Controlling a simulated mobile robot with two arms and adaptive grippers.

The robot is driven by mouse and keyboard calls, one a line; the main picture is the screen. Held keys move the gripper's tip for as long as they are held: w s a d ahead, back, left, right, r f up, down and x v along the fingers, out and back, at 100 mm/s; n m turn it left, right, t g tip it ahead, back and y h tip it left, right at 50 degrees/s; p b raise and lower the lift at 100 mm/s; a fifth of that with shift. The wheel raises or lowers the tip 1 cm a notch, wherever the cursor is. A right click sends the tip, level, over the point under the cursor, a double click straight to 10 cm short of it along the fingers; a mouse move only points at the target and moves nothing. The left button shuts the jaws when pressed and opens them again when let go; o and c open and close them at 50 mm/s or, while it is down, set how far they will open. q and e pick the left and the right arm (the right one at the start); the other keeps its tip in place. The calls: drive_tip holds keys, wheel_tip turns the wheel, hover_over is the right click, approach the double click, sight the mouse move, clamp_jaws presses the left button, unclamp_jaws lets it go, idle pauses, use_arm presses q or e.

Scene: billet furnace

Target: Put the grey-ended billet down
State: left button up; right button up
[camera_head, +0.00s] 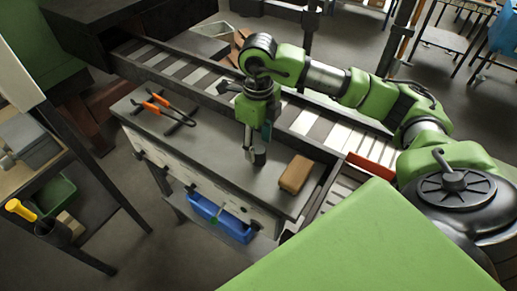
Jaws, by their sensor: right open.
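My right gripper (256,146) points down over the grey bench top (215,142), its arm coming in from the right. It is open, but its fingers are small and partly hidden. A short dark cylindrical piece with a grey top (259,157) shows at the fingertips, close to the bench top. It may be the grey-ended billet; I cannot tell clearly, nor whether the fingers touch it. My left gripper is not in view.
A brown block (296,174) lies on the bench right of the gripper. Orange-handled tongs (165,110) lie on a dark rack at the left. A roller conveyor (310,124) runs behind the bench. A blue bin (220,218) sits below. Bench between tongs and gripper is clear.

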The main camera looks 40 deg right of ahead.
sight(258, 149)
drive_tip(key=f, duration=0.1)
drive_tip(key=f+p, duration=0.1)
drive_tip(key=f, duration=0.1)
drive_tip(key=shift+s+f+p, duration=0.15)
drive_tip(key=shift+s+p, duration=0.1)
drive_tip(key=shift+p, duration=0.1)
drive_tip(key=shift+a+f, duration=0.1)
drive_tip(key=shift+f, duration=0.35)
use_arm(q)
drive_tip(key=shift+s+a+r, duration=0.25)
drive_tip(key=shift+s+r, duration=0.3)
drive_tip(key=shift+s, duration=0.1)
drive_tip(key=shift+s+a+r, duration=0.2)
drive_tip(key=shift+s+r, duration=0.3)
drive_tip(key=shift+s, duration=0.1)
use_arm(e)
drive_tip(key=shift+w, duration=0.1)
drive_tip(key=shift+c, duration=0.5)
clamp_jaws()
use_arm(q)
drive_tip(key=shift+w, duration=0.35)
use_arm(e)
drive_tip(key=shift+r, duration=0.1)
